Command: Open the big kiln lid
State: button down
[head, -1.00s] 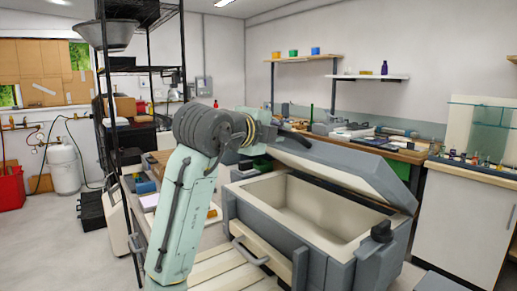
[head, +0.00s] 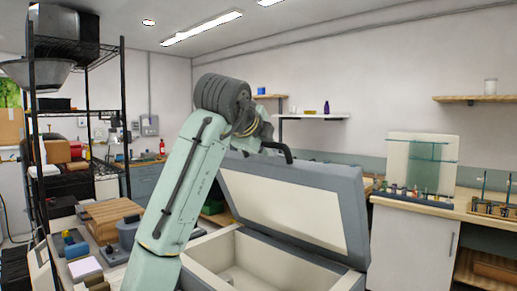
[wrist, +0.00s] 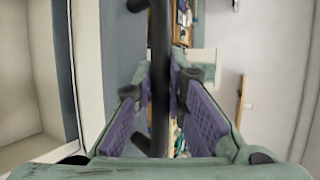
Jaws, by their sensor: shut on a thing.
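The big kiln's grey lid (head: 352,215) stands steeply raised in the head view, its cream inner face showing. The kiln body (head: 215,251) below it is open at the top; its lower part is cut off by the frame. The black lid handle (head: 285,151) sits at the lid's upper edge. In the wrist view, the dark handle bar (wrist: 159,35) runs between the purple-padded fingers of my gripper (wrist: 160,84), which is shut on it. The lid (wrist: 122,50) fills the left of that view. In the head view my arm hides part of the kiln.
A black wire shelf rack (head: 80,110) stands at the left. A bench with wooden boards (head: 110,213) and small tools lies left of my arm. A white cabinet (head: 412,248) with glassware on top stands right of the kiln. Wall shelves (head: 318,117) are behind.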

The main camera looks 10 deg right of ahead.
dwell(0.3)
jog(key=c, duration=1.9)
grip_release()
jog(key=shift+r, duration=0.1)
jog(key=v, duration=1.2)
jog(key=shift+w+a, duration=0.1)
jog(key=shift+w, duration=0.05)
